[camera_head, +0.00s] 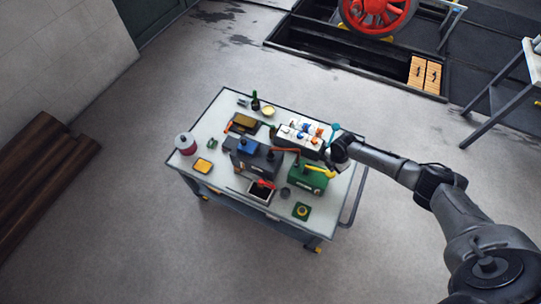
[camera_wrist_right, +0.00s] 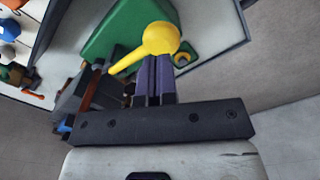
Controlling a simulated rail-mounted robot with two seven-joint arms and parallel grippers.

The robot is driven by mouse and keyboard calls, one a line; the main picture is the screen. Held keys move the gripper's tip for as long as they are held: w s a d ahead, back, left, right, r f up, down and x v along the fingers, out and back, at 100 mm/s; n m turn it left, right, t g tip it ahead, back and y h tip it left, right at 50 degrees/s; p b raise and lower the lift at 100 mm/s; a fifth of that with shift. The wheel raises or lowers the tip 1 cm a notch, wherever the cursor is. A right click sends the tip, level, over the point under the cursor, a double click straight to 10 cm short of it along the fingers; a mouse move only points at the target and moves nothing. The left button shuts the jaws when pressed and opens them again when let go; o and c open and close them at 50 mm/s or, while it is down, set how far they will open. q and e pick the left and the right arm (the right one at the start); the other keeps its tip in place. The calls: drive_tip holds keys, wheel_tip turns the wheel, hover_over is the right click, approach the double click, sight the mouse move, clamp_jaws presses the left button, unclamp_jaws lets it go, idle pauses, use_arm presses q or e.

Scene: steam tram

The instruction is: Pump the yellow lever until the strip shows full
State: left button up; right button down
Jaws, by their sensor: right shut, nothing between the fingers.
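The yellow lever (camera_head: 321,171) sticks out from the green pump box (camera_head: 306,183) at the right of the trolley. In the right wrist view the lever's round knob (camera_wrist_right: 160,38) is just beyond my right gripper (camera_wrist_right: 157,65), with the green box (camera_wrist_right: 120,28) behind it. My right gripper (camera_head: 334,165) is shut and empty, its fingertips right at the knob. I cannot tell whether they touch it. The strip cannot be made out in either view. My left gripper is not in view.
The trolley top (camera_head: 222,165) carries a parts tray (camera_head: 301,136), a dark box with a blue top (camera_head: 252,152), a red-and-white can (camera_head: 186,144) and a bottle (camera_head: 255,101). A handrail (camera_head: 355,197) runs along its right end. Open floor surrounds the trolley.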

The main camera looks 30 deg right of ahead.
drive_tip(key=shift+r, duration=0.1)
wheel_tip(320, 180, up, 2)
drive_tip(key=shift+r+p, duration=0.2)
drive_tip(key=shift+p, duration=0.95)
wheel_tip(320, 180, up, 3)
drive_tip(key=p, duration=0.3)
drive_tip(key=shift+r, duration=0.2)
